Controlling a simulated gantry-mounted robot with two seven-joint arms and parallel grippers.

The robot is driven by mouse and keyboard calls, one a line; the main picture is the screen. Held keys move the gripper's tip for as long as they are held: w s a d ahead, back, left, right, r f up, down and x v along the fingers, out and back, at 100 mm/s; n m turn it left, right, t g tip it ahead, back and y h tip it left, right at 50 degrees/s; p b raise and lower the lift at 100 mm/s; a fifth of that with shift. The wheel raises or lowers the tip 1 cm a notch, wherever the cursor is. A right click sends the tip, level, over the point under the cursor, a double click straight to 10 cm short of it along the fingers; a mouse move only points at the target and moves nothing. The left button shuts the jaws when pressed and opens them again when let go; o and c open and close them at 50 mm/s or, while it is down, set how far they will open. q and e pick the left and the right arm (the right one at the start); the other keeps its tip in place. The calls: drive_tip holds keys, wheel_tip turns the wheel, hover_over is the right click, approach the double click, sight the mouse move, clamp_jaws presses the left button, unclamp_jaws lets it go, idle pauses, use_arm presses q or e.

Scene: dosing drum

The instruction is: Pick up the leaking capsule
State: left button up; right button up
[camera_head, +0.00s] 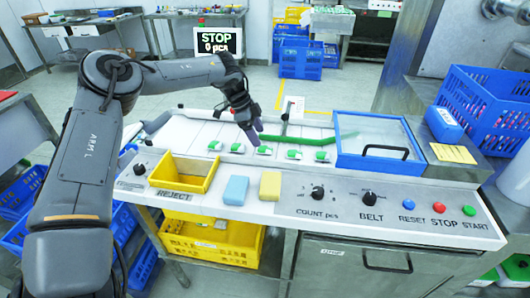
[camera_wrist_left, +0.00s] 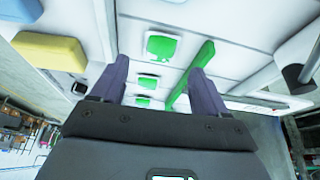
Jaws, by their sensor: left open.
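Several white-and-green capsules lie in a spaced row on the white belt (camera_head: 190,128), among them a left one (camera_head: 215,146), a middle one (camera_head: 264,151) and a right one (camera_head: 321,156). I cannot tell from the frames which one leaks. My left gripper (camera_head: 250,132) is above the row, near the middle capsules, pointing down. In the left wrist view the left gripper (camera_wrist_left: 158,68) is open and empty. One capsule (camera_wrist_left: 161,46) shows beyond and between its fingertips, with smaller ones below it in the picture. My right gripper is not in view.
A green guide bar (camera_head: 290,139) runs behind the capsules. The yellow REJECT bin (camera_head: 184,172) is at front left, beside a blue block (camera_head: 236,190) and a yellow block (camera_head: 270,186). A blue-framed clear cover (camera_head: 378,140) stands right. The screen (camera_head: 218,42) reads STOP, 0 pcs.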

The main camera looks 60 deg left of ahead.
sight(266, 148)
use_arm(q)
drive_tip(key=shift+w+d+f, duration=0.1)
drive_tip(key=shift+w+f, duration=0.1)
drive_tip(key=shift+f, duration=0.25)
drive_tip(key=b+x, duration=0.2)
drive_tip(key=x, duration=0.2)
drive_tip(key=shift+w+d+f, duration=0.15)
drive_tip(key=c, duration=1.1)
